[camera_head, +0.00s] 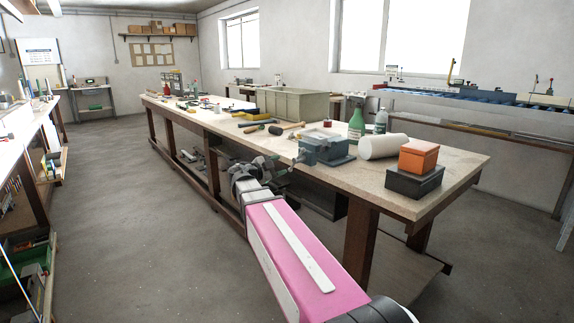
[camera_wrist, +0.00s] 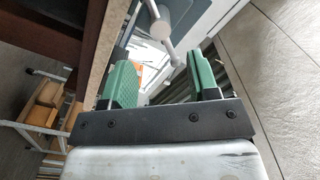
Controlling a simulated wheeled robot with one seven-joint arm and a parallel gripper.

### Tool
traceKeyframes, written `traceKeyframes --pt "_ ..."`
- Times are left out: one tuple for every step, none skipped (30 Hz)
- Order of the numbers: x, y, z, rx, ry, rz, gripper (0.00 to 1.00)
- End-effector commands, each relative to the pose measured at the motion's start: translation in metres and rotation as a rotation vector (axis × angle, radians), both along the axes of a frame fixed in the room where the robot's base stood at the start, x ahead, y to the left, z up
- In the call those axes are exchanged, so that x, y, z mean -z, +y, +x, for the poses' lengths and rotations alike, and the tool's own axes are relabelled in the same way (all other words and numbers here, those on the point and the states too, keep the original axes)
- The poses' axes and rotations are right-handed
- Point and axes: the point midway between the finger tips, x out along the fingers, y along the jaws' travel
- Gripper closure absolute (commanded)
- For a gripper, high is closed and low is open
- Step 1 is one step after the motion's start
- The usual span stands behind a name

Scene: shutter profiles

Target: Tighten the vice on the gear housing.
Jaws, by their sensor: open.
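The blue-grey vice (camera_head: 325,150) sits at the front edge of the long workbench. In the wrist view, part of its grey body (camera_wrist: 182,14) and its handle bar (camera_wrist: 160,24) with a rounded end show just beyond my fingers. My gripper (camera_head: 277,163) is at the bench edge, left of the vice in the head view. In the wrist view its two green-padded fingers (camera_wrist: 162,65) are apart with nothing clearly held between them. The handle end lies near the gap between the fingertips; I cannot tell whether they touch. I cannot make out the gear housing.
The workbench (camera_head: 455,158) holds a white roll (camera_head: 383,146), an orange box (camera_head: 418,155) on a dark box (camera_head: 414,181), a green bottle (camera_head: 356,125), a mallet (camera_head: 286,128) and a grey bin (camera_head: 292,105). The floor (camera_head: 135,215) left of the bench is clear.

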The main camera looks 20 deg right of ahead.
Motion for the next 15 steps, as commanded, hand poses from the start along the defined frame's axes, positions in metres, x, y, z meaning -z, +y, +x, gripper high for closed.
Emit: traceKeyframes --pt "0.000 0.006 -0.003 -0.001 0.000 0.000 0.45" --pt "0.000 0.009 -0.004 -0.001 0.000 0.000 0.45" --pt "0.000 0.012 -0.005 -0.001 0.000 0.000 0.45" --pt "0.000 0.014 -0.005 -0.001 0.000 0.001 0.45" --pt "0.000 0.015 -0.006 0.000 0.000 0.000 0.45" --pt "0.000 0.017 -0.006 0.000 0.000 0.000 0.45" --pt "0.000 0.018 -0.007 0.000 0.000 0.000 0.45" --pt "0.000 0.018 -0.007 0.000 0.000 0.000 0.45" --pt "0.000 0.019 -0.007 0.000 0.000 0.000 0.45" --pt "0.000 0.019 -0.007 0.000 0.000 0.000 0.45" --pt "0.000 0.019 -0.007 0.000 0.000 0.000 0.45" --pt "0.000 0.019 -0.007 0.000 0.000 0.000 0.45" --pt "0.000 0.019 -0.007 0.000 0.000 0.000 0.45" --pt "0.000 0.018 -0.007 0.000 0.000 0.000 0.45" --pt "0.000 0.018 -0.007 0.000 0.000 0.000 0.45"
